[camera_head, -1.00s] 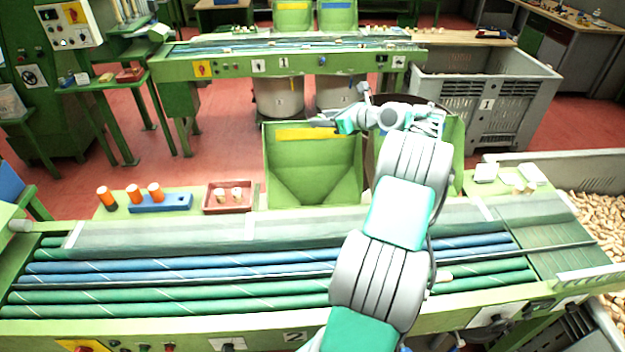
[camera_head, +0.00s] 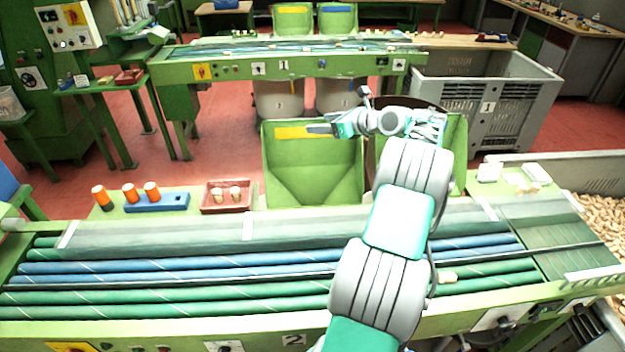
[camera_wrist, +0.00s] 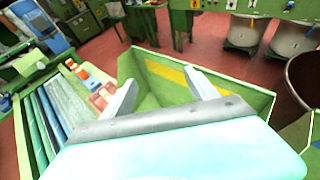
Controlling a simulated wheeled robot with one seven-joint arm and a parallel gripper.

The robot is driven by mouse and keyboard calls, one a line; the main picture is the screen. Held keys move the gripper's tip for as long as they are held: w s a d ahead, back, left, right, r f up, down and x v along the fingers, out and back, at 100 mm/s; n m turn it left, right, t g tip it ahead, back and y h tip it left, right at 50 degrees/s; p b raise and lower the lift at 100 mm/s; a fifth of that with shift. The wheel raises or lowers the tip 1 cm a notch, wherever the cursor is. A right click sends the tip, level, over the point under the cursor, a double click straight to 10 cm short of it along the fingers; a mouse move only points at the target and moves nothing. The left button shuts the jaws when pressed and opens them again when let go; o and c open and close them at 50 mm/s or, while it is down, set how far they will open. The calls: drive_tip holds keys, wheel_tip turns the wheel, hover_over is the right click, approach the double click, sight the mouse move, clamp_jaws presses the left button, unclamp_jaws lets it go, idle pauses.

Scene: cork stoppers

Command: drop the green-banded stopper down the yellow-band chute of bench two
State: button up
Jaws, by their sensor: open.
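The yellow-band chute (camera_head: 312,183) is a green open hopper behind bench two (camera_head: 293,340), with a yellow strip inside its back wall. My gripper (camera_head: 318,130) is over this chute, near the yellow strip. In the wrist view the two fingers (camera_wrist: 162,88) are spread apart over the chute (camera_wrist: 165,75), with nothing seen between them. I see no green-banded stopper in either view; the inside bottom of the chute is partly hidden in the wrist view. A second green hopper (camera_head: 455,150) to the right is largely hidden by my arm.
A red tray (camera_head: 204,208) with two pale stoppers sits left of the chute, beside a blue block (camera_head: 172,203) and orange-topped pieces. A pale stopper (camera_head: 447,277) lies on the rollers. A bin of corks (camera_head: 600,205) is at right. Bench one (camera_head: 220,68) stands behind.

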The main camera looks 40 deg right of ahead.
drive_tip(key=b+v, duration=0.1)
drive_tip(key=v, duration=0.6)
drive_tip(key=shift+s+r, duration=0.2)
drive_tip(key=shift+s, duration=0.15)
drive_tip(key=w+a+r+n+g, duration=0.1)
drive_tip(key=w+a+n+g, duration=0.15)
drive_tip(key=a+n, duration=0.4)
drive_tip(key=w+a+r+n+g, duration=0.1)
drive_tip(key=w+a+n, duration=0.25)
drive_tip(key=a, duration=0.55)
drive_tip(key=s+a+f+n+g, duration=0.1)
drive_tip(key=s+a+n+g, duration=0.1)
drive_tip(key=a+n, duration=0.8)
drive_tip(key=s+a+f+n+g+h, duration=0.1)
drive_tip(key=s+a+f+n, duration=0.3)
drive_tip(key=s+a+n, duration=0.3)
drive_tip(key=s+a+f+n+g+h, duration=0.1)
drive_tip(key=s+a+f+n, duration=0.3)
drive_tip(key=s+a, duration=0.7)
drive_tip(key=s+n+g, duration=0.1)
drive_tip(key=s+n, duration=0.1)
drive_tip(key=shift+s+n+h, duration=0.3)
drive_tip(key=shift+s+n, duration=0.05)
drive_tip(key=shift+n, duration=0.05)
